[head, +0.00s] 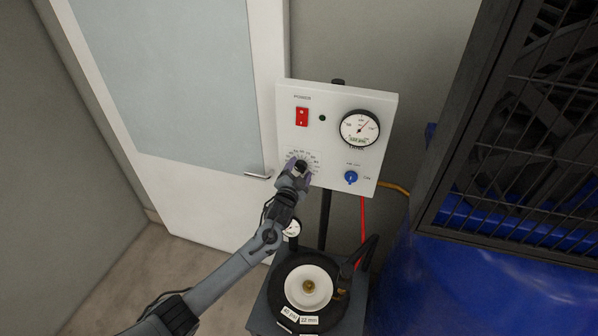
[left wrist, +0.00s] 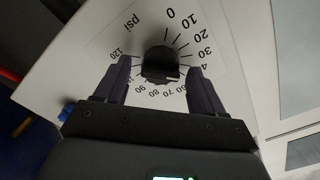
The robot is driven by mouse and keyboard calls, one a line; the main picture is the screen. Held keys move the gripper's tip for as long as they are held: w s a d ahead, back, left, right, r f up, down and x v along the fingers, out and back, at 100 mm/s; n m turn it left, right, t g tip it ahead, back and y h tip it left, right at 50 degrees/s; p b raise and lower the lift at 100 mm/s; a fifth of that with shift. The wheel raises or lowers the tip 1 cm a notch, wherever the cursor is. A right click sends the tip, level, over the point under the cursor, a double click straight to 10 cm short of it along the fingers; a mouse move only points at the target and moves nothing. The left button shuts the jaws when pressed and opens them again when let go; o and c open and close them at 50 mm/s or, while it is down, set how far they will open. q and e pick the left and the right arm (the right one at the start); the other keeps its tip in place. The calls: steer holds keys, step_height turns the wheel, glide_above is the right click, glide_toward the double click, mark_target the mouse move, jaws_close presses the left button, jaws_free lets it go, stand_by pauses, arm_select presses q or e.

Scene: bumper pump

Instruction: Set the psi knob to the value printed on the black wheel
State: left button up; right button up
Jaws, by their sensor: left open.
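The psi knob (left wrist: 160,62) is black and sits at the centre of a printed psi dial in the left wrist view, with numbers from 0 to 120 around it. I cannot tell which number it points at. My left gripper (left wrist: 159,72) is open, with one finger on each side of the knob; contact is unclear. In the head view my left gripper (head: 297,174) is at the panel's lower left and covers part of the dial. The black wheel (head: 275,286) lies below, with a white hub and labels that appear to read 40 psi and 22 mm. My right gripper is out of view.
The white panel (head: 335,92) carries a red power switch (head: 302,117), a round gauge (head: 360,128) and a blue knob (head: 351,177). A red hose (head: 363,230) hangs below it. A white door (head: 160,90) is on the left, a blue machine with a black cage (head: 510,130) on the right.

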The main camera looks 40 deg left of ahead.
arm_select(q)
steer(key=shift+s, duration=0.1)
steer(key=shift+s+d+f, duration=0.1)
steer(key=shift+s+d, duration=0.15)
steer(key=shift+s, duration=0.35)
steer(key=b+v, duration=0.1)
steer(key=v, duration=0.8)
steer(key=shift+s+b, duration=0.2)
steer(key=shift+b, duration=0.15)
